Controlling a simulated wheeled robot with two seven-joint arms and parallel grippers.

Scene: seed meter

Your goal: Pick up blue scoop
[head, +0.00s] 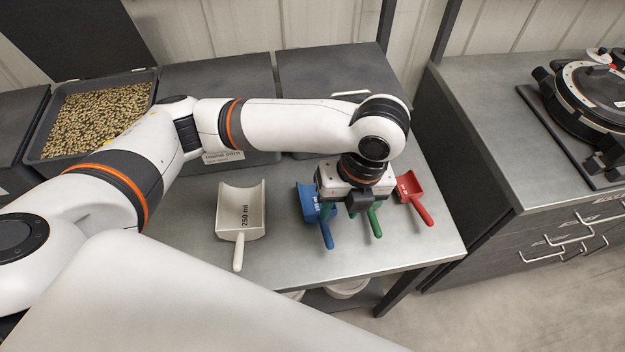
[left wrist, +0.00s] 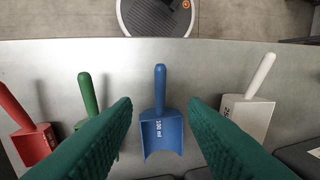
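The blue scoop (head: 310,207) lies on the metal table between the white and green scoops, its handle toward the table's front edge. In the left wrist view the blue scoop (left wrist: 161,128) sits centred between my left gripper's two green fingers (left wrist: 160,118), marked 100 ml. The fingers are wide apart and empty, and I see no contact with the scoop. My right gripper is not in view.
A white 250 ml scoop (head: 241,212) lies to the left. A green scoop (head: 374,222) and a red scoop (head: 412,196) lie to the right. A bin of seed (head: 150,84) stands at the back left. A counter (head: 480,130) with a round device is at the right.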

